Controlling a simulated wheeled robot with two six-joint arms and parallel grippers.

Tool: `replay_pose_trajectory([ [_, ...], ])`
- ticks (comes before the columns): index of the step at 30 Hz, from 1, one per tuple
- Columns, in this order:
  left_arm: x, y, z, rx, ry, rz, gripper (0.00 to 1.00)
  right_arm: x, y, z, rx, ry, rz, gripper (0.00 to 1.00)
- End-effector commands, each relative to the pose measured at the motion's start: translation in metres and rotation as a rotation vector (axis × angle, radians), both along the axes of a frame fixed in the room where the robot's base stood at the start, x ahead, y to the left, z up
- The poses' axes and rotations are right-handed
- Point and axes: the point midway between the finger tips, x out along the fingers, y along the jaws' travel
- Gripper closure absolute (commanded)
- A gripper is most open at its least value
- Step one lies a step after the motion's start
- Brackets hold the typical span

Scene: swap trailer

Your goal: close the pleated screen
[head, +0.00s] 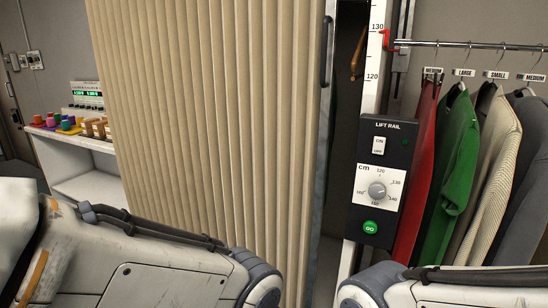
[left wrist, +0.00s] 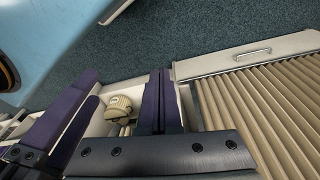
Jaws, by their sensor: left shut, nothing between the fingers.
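The beige pleated screen (head: 205,120) hangs across the middle of the head view, its folds spread wide. A dark upright handle (head: 326,52) is on its right edge bar. A narrow dark gap lies between this edge and the white post on the right. Beige pleats also show at the right of the left wrist view (left wrist: 262,115). My left gripper (left wrist: 160,75) is shut and empty, with its dark purple fingers together, apart from the pleats. In the head view only my arms show, low in front; both grippers are out of that picture.
A lift rail control box (head: 383,180) and a height scale (head: 374,50) stand right of the screen. Clothes (head: 465,150) hang from a rail at far right. A shelf (head: 75,143) with coloured items is at left. A beige knob (left wrist: 119,107) is beside my left fingers.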

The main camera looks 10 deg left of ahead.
Motion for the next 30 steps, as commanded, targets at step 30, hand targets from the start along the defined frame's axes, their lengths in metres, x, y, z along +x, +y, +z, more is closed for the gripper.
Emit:
replay_pose_trajectory([
  [30, 0.279, 0.049, 0.206, -1.563, -0.293, 1.094, 1.00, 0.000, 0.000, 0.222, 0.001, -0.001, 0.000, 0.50],
])
